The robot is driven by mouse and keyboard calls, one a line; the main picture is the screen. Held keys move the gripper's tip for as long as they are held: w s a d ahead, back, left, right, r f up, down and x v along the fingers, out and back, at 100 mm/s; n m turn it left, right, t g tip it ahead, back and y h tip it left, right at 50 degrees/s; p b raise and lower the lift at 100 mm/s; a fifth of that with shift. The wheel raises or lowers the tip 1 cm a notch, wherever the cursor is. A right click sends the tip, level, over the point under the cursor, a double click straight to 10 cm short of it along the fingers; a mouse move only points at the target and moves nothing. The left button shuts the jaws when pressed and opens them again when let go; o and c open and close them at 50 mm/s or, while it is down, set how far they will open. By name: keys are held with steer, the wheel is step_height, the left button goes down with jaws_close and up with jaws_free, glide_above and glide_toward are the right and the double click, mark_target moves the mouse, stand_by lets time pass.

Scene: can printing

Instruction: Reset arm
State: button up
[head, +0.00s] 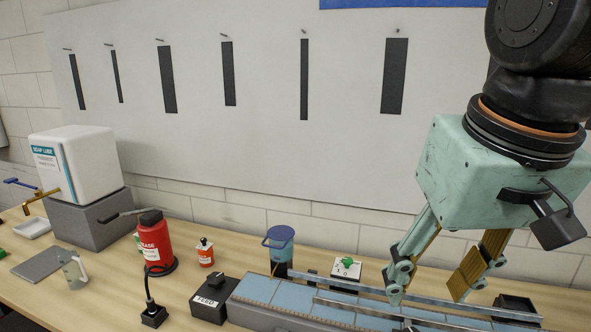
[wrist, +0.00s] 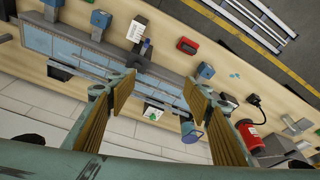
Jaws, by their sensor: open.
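My gripper (head: 427,290) hangs at the right of the head view, above the blue-topped conveyor (head: 290,296). Its two fingers with ribbed tan pads are spread apart, with nothing between them. In the wrist view the open fingers (wrist: 158,82) reach across the picture over the bench, and the conveyor (wrist: 95,68) runs behind them. The gripper looks raised above the conveyor, but the exact gap is hard to tell.
A red grease container (head: 155,240), a small red and white bottle (head: 205,253), a blue canister (head: 279,246), a black feed box (head: 212,298) and a white soap lube tank (head: 85,160) stand on the bench. A pale wall panel (head: 270,120) is behind.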

steer(key=s+d+f+b, duration=0.1)
steer(key=s+d+f, duration=0.1)
steer(key=s, duration=0.7)
steer(key=shift+d+f+t, duration=0.3)
steer(key=shift+d+f, duration=0.05)
steer(key=shift+f, duration=0.5)
steer(key=shift+c, duration=0.7)
stand_by(1.0)
